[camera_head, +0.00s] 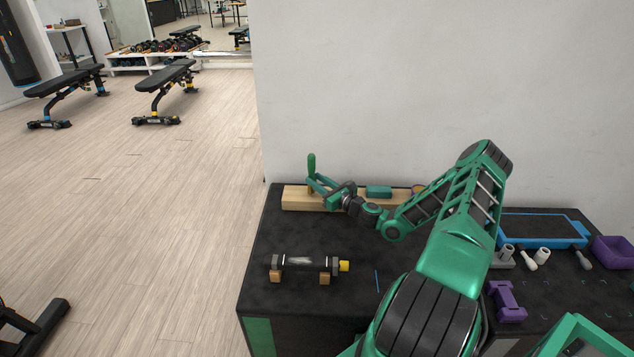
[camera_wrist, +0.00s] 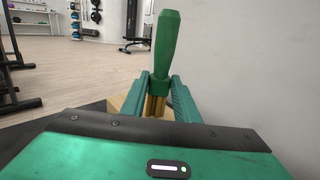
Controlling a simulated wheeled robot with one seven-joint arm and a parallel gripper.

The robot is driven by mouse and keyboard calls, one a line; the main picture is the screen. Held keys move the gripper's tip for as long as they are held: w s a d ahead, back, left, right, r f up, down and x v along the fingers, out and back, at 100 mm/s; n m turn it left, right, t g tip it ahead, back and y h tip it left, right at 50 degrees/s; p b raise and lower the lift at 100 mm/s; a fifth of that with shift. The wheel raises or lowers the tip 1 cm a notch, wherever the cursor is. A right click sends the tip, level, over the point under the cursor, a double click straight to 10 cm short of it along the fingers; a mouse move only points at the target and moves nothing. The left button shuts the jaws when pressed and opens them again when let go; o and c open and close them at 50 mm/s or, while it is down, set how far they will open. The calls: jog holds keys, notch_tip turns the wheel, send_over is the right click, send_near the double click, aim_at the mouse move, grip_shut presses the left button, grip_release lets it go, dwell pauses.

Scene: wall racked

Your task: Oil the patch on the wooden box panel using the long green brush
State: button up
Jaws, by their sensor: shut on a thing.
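My gripper (camera_head: 318,186) is at the left part of a long pale wooden box (camera_head: 294,198) against the wall. It is shut on the long green brush (camera_head: 311,164), whose handle stands upright above the fingers. In the wrist view the green handle (camera_wrist: 166,48) rises between the two fingers (camera_wrist: 160,84), with a brass-coloured part below it. The brush's lower end is hidden, so I cannot tell whether it touches the wood. A piece of the wooden box (camera_wrist: 120,105) shows behind the left finger. The patch is not clearly visible.
A green block (camera_head: 378,192) is at the box, right of my gripper. A black dumbbell-like bar (camera_head: 303,264) with a yellow end rests on small wooden supports on the dark table.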

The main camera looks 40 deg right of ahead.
jog(key=shift+f, duration=0.55)
jog(key=shift+s+d+f, duration=0.1)
jog(key=shift+s+d, duration=0.9)
jog(key=shift+d, duration=0.3)
jog(key=shift+s+d+r, duration=0.25)
jog(key=shift+s+d, duration=0.55)
jog(key=shift+d, duration=0.25)
jog(key=shift+s+d+f, duration=0.25)
jog(key=shift+s+d, duration=0.65)
jog(key=shift+d, duration=0.3)
jog(key=shift+s+d+r, duration=0.15)
jog(key=shift+s+d, duration=0.7)
jog(key=shift+d, duration=0.25)
jog(key=shift+s+d, duration=0.4)
jog(key=shift+d, duration=0.15)
